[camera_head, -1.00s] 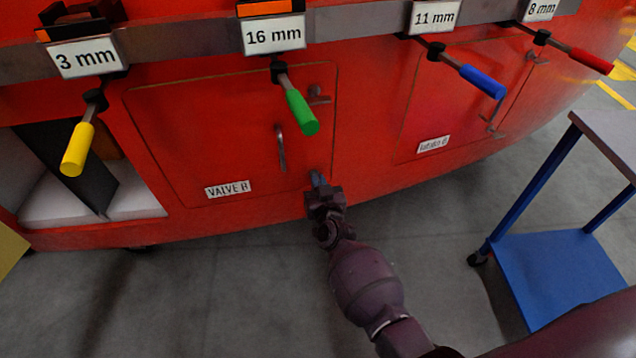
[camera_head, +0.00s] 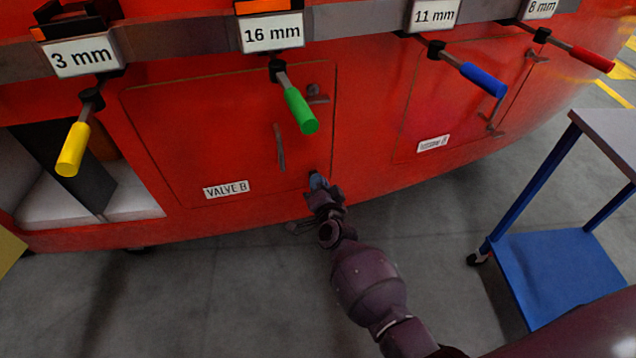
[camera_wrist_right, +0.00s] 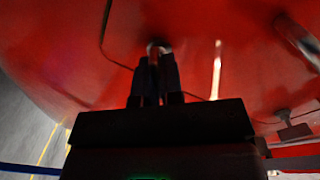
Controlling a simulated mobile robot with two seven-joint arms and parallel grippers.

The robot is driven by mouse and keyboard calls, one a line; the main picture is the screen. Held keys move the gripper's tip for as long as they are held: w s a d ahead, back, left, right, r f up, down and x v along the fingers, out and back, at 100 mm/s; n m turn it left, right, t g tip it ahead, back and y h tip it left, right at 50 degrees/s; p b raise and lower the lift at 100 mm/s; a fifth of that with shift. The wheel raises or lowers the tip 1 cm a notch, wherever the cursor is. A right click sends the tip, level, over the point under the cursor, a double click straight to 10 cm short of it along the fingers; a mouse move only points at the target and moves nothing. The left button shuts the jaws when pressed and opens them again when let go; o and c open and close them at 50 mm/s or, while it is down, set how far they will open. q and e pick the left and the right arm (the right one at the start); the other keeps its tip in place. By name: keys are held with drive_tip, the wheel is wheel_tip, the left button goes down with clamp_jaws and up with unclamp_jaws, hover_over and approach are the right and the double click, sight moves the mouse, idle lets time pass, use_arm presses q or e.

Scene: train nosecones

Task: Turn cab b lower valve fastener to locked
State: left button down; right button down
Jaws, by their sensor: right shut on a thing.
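The red hatch labelled VALVE B (camera_head: 215,135) is closed in the nosecone's red side in the head view. Its lower fastener (camera_head: 317,180) is at the hatch's lower right corner, mostly hidden by my right gripper (camera_head: 320,190). In the right wrist view, the gripper's two fingers (camera_wrist_right: 156,75) are shut on the fastener (camera_wrist_right: 158,47), of which only the end near the red surface shows. The fastener's exact angle cannot be told. The upper fastener (camera_head: 317,94) sits at the hatch's upper right. My left gripper is not in view.
Tools with yellow (camera_head: 72,150), green (camera_head: 301,112), blue (camera_head: 484,80) and red (camera_head: 592,59) handles hang from a rail above. A hatch handle (camera_head: 279,148) stands left of my gripper. A blue cart (camera_head: 560,270) is at right. Grey floor lies below.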

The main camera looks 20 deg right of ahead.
drive_tip(key=m, duration=0.3)
drive_tip(key=shift+f+m, duration=0.2)
drive_tip(key=shift+m, duration=0.2)
drive_tip(key=m+b, duration=0.1)
drive_tip(key=m, duration=0.1)
drive_tip(key=shift+m, duration=0.9)
drive_tip(key=c, duration=1.3)
unclamp_jaws()
drive_tip(key=shift+o, duration=0.2)
drive_tip(key=shift+s, duration=0.1)
